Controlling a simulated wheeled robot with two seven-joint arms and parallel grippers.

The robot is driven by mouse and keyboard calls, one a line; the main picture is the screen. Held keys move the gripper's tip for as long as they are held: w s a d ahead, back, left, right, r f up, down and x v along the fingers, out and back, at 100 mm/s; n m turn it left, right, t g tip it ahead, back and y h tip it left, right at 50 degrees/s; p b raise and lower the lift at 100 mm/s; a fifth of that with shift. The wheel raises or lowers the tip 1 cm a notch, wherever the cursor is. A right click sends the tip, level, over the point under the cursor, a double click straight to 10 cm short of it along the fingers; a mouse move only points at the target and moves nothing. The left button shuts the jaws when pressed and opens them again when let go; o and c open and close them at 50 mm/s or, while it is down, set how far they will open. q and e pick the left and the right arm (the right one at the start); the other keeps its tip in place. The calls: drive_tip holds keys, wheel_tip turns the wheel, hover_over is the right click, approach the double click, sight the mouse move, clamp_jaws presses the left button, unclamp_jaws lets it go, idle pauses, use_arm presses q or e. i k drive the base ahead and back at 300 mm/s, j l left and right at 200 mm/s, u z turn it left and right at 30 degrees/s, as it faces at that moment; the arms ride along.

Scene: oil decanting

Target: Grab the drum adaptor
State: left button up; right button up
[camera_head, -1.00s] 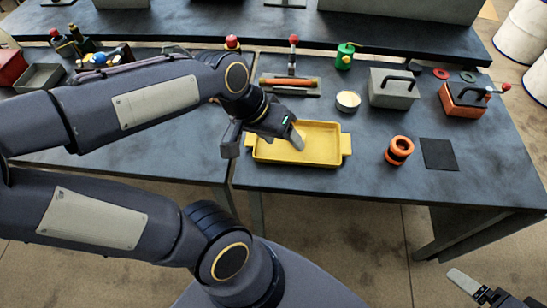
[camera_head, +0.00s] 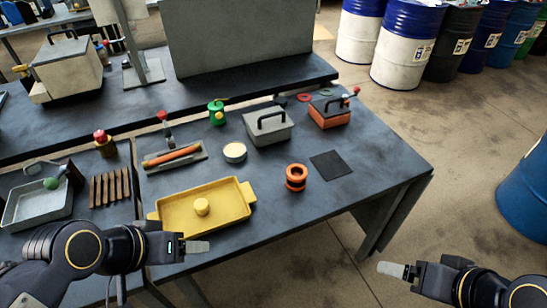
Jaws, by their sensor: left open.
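An orange and black ring-shaped piece (camera_head: 296,178), which looks like the drum adaptor, stands upright on the dark table, right of the yellow tray (camera_head: 232,220). A small round yellow piece (camera_head: 201,207) sits in the tray; I cannot tell exactly what it is. My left gripper (camera_head: 196,247) is open and empty at the table's near edge, just in front of the tray and apart from the orange piece. My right gripper (camera_head: 392,269) is at the lower right, over the floor off the table; its fingers overlap, so its opening is unclear.
A black square mat (camera_head: 331,165) lies right of the orange piece. Behind are a round tin (camera_head: 234,152), a grey lidded box (camera_head: 268,126), an orange box (camera_head: 329,112) and a green can (camera_head: 216,113). A blue drum (camera_head: 524,195) stands on the right floor.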

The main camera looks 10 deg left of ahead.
sight(296, 173)
drive_tip(key=l+u, duration=0.15)
drive_tip(key=u, duration=1.25)
drive_tip(key=l+u, duration=0.8)
drive_tip(key=k+l+u, duration=0.15)
drive_tip(key=u, duration=0.2)
drive_tip(key=k+l, duration=0.15)
drive_tip(key=l, duration=0.15)
drive_tip(key=k+l+u, duration=0.1)
drive_tip(key=l, duration=0.25)
drive_tip(key=k+l, duration=0.2)
drive_tip(key=l+u, duration=0.05)
drive_tip(key=l, duration=0.05)
